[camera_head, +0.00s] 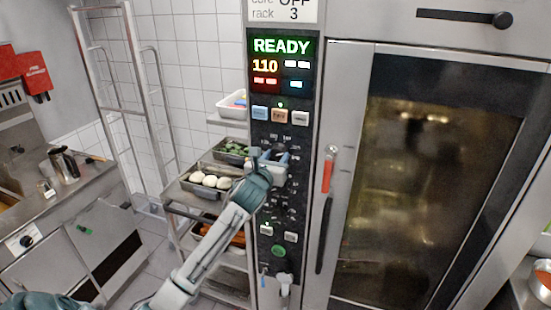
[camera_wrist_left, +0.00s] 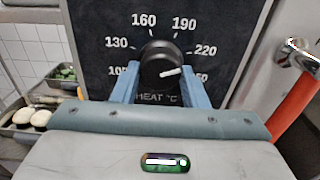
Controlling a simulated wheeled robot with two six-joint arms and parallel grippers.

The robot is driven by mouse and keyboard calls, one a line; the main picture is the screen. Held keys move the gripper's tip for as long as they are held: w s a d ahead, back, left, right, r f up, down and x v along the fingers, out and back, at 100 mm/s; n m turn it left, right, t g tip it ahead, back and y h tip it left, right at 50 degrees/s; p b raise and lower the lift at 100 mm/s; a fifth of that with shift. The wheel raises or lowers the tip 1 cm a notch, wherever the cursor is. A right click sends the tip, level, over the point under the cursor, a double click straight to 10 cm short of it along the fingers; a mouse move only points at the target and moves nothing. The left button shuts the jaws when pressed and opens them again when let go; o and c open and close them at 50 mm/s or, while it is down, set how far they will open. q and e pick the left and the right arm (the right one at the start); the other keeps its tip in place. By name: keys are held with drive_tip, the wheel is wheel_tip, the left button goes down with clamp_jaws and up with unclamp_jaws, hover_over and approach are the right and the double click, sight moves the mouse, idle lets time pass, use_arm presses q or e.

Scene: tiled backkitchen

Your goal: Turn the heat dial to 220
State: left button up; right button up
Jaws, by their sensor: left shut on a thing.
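The heat dial (camera_wrist_left: 158,58) is a round black knob on the dark oven panel, with numbers 130, 160, 190 and 220 around it and the words HEAT °C below. Its white mark sits on the lower right of the knob and slants up to the right, below the 220. My left gripper (camera_wrist_left: 163,78) is shut on the dial, one blue finger on each side. In the head view my left gripper (camera_head: 274,157) reaches the panel and mostly hides the dial. The display (camera_head: 266,66) reads READY and 110. My right gripper is not in view.
The oven door (camera_head: 430,190), with a red-gripped handle (camera_head: 327,172), stands right of the panel. A rack with trays of food (camera_head: 206,184) stands close to the left of the panel. A steel counter with a jug (camera_head: 64,164) is farther left.

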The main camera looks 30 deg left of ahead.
use_arm(q)
drive_tip(key=shift+r, duration=0.5)
drive_tip(key=o, duration=0.8)
drive_tip(key=shift+o, duration=0.8)
drive_tip(key=shift+w+f, duration=0.25)
drive_tip(key=shift+f, duration=0.15)
drive_tip(key=b+v, duration=0.4)
drive_tip(key=v, duration=0.6)
drive_tip(key=shift+s+b, duration=0.4)
drive_tip(key=shift+a, duration=0.1)
